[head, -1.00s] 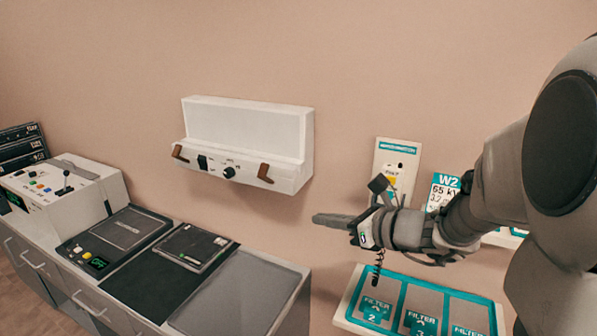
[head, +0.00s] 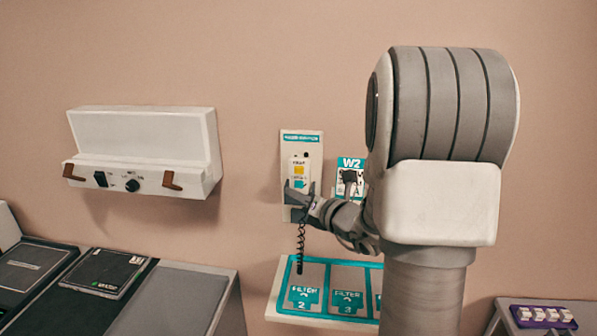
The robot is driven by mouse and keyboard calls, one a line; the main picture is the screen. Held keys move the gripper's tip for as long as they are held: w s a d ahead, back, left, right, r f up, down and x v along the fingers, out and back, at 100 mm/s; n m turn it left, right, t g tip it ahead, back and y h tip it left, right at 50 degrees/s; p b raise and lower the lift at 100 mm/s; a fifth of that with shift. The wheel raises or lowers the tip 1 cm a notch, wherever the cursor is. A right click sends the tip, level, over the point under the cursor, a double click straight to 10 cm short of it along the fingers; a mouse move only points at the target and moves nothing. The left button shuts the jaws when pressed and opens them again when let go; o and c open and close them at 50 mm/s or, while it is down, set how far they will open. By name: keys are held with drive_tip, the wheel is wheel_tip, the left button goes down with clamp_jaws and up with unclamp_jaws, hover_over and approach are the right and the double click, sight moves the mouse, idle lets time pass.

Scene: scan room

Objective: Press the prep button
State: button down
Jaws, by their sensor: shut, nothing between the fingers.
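A white wall panel (head: 288,160) with a teal header strip hangs on the wall in the middle of the head view. It carries a pale hand switch with an orange-yellow button (head: 299,170) and small lettering above it, too small to read surely. A black coiled cord (head: 300,245) hangs below. My gripper (head: 292,195) is shut and empty, in front of the panel's lower part, just below the yellow button in the picture. It covers the lower part of the hand switch. I cannot tell whether it touches the switch.
A W2 card (head: 350,165) is on the wall to the right, partly behind my arm. A filter tray (head: 272,300) juts out below the panel. A white wall box (head: 145,135) with brown handles is to the left. A purple keypad (head: 543,317) is at lower right.

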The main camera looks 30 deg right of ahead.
sight(294, 170)
drive_tip(key=w+d+p, duration=0.1)
drive_tip(key=w+d, duration=0.4)
drive_tip(key=w, duration=0.2)
drive_tip(key=shift+p, duration=0.35)
drive_tip(key=shift+w, duration=0.15)
idle(1.7)
drive_tip(key=shift+w+d, duration=0.15)
drive_tip(key=shift+w, duration=0.15)
drive_tip(key=shift+w+d, duration=0.3)
drive_tip(key=shift+w, duration=0.1)
idle(0.8)
idle(0.4)
drive_tip(key=shift+s+a+b, duration=0.45)
drive_tip(key=shift+s+a, duration=0.1)
drive_tip(key=shift+s, duration=0.2)
drive_tip(key=shift+s+a+b, duration=0.35)
drive_tip(key=shift+s+a, duration=0.35)
drive_tip(key=shift+s, duration=0.35)
drive_tip(key=shift+s+a+b, duration=0.35)
drive_tip(key=shift+s+a, duration=0.35)
drive_tip(key=shift+s, duration=0.35)
